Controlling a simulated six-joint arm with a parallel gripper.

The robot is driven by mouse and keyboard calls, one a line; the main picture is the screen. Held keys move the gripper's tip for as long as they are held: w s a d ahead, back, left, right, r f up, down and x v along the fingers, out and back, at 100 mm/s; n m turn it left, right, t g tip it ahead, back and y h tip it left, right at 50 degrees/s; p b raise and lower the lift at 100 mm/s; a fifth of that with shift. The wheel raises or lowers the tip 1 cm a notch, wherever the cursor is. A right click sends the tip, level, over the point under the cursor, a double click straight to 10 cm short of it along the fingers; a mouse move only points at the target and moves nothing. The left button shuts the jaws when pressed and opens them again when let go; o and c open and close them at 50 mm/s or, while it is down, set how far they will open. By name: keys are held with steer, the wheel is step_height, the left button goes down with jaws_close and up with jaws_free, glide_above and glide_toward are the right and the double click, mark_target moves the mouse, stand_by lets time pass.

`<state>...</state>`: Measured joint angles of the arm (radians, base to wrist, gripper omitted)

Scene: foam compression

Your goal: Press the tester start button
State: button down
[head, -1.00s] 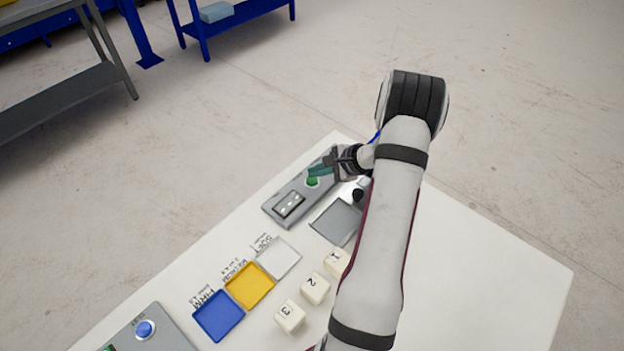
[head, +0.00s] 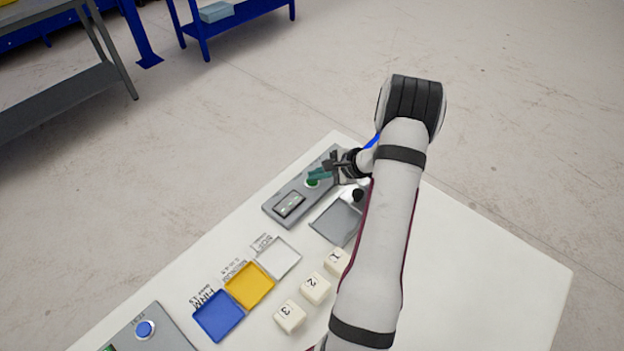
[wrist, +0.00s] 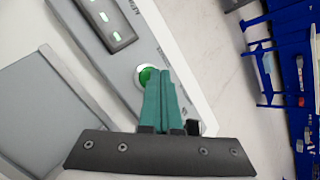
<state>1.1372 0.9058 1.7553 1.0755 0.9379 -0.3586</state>
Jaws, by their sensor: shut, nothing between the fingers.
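The tester is a grey panel (head: 275,210) on the white table, with a small display (head: 289,205) and a green round start button (head: 312,183). My gripper (head: 318,173) is over the button end of the panel, its teal fingers shut and empty. In the wrist view the green button (wrist: 146,76) shows just past the tips of the shut fingers (wrist: 162,74), partly hidden by them. I cannot tell whether the fingertips touch the button. The display with lit green marks (wrist: 116,36) is beside it.
A grey plate (head: 337,222) lies by the panel. White, yellow (head: 249,286) and blue (head: 218,315) trays and foam cubes numbered 1, 2 (head: 315,288) and 3 stand nearer. The table's right side is clear.

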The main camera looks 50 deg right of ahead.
mark_target(316, 182)
steer(key=shift+f, duration=0.1)
stand_by(0.5)
steer(key=shift+r, duration=3.35)
